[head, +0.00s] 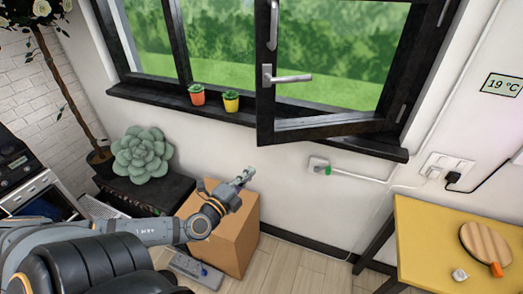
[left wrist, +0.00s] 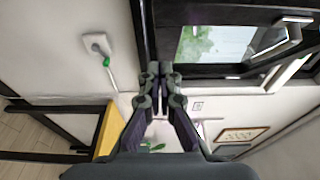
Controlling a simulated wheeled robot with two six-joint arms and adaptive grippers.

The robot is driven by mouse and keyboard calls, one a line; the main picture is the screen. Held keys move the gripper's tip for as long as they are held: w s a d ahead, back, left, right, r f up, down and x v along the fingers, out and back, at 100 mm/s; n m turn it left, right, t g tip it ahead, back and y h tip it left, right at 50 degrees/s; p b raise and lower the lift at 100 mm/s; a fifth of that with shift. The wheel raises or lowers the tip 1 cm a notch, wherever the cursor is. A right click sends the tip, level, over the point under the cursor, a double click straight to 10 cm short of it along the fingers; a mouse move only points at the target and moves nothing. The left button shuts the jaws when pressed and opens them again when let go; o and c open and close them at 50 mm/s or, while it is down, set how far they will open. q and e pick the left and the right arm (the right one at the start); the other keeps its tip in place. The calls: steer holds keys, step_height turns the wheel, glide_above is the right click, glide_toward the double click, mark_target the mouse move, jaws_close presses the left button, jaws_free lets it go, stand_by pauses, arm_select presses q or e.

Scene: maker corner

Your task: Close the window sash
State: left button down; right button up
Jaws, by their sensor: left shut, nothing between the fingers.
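The window sash (head: 265,108) has a dark frame and stands ajar, swung into the room from its right side. Its silver lever handle (head: 290,78) sits on the left stile and points right. The fixed window frame (head: 180,45) and dark sill (head: 150,98) are behind it. My left gripper (head: 245,174) is shut and empty, below the sash's lower left corner and apart from it in the head view. In the left wrist view, the closed fingertips (left wrist: 160,68) appear beside the dark sash (left wrist: 205,12), with the handle (left wrist: 288,36) at upper right. My right gripper is out of view.
Two small potted plants, orange (head: 196,94) and yellow (head: 231,101), stand on the sill left of the sash. A cardboard box (head: 232,240) stands below my left gripper. A white wall socket (head: 318,165) and a yellow table (head: 425,245) are to the right.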

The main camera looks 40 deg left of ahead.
arm_select(q)
steer(key=b, duration=0.2)
glide_toward(269, 144)
steer(key=d, duration=0.3)
steer(key=w+a, duration=0.1)
steer(key=w, duration=0.1)
steer(key=w+a+p, duration=0.2)
steer(key=w, duration=0.1)
steer(key=shift+w+a, duration=0.2)
steer(key=shift+w, duration=0.15)
